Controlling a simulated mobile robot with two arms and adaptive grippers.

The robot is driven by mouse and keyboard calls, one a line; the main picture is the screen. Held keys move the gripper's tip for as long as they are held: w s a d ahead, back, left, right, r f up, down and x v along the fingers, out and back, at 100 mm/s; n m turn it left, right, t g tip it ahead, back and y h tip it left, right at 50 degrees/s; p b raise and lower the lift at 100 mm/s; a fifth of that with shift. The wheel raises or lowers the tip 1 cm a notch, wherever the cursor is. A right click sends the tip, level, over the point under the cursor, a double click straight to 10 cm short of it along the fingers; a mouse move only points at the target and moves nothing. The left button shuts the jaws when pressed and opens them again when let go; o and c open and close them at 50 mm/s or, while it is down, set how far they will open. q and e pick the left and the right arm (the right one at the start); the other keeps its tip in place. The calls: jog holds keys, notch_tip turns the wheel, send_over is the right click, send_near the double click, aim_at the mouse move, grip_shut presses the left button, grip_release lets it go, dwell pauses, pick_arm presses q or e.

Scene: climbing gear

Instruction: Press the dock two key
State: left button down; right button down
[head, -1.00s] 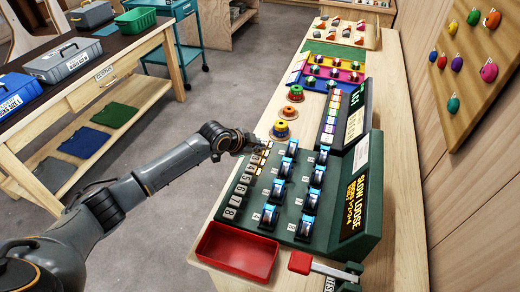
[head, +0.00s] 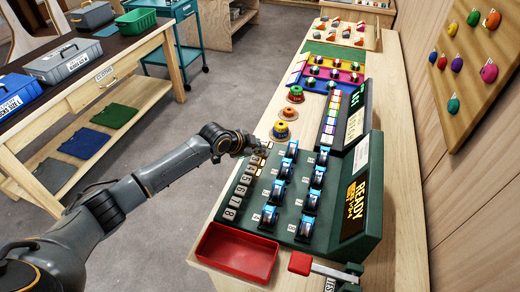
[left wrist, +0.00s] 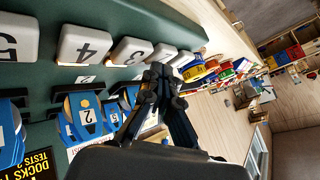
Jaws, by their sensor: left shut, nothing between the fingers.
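The key panel (head: 318,243) is a dark green console with a column of white numbered keys (head: 238,191) along its left edge. In the left wrist view key 4 (left wrist: 85,45) and key 3 (left wrist: 131,51) show large; a key partly behind my fingertips, seemingly key 2 (left wrist: 161,55), is beyond them. My left gripper (head: 258,143) is at the far end of the key column. It is shut and empty; its fingertips (left wrist: 160,72) are close to the far keys. I cannot tell whether they touch one. My right gripper is not in view.
Blue numbered docks (head: 280,190) stand in two rows on the console. Its display (head: 357,203) reads READY. A red tray (head: 236,251) and a red-handled lever (head: 301,263) are at the near end. Colored rings (head: 281,130) sit beyond the keys.

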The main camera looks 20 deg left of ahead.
pick_arm(q)
jog(key=shift+r+p, duration=0.45)
jog(key=shift+r, duration=0.15)
notch_tip(320, 180, up, 6)
jog(key=p, duration=0.5)
jog(key=shift+f, duration=0.1)
dwell(0.3)
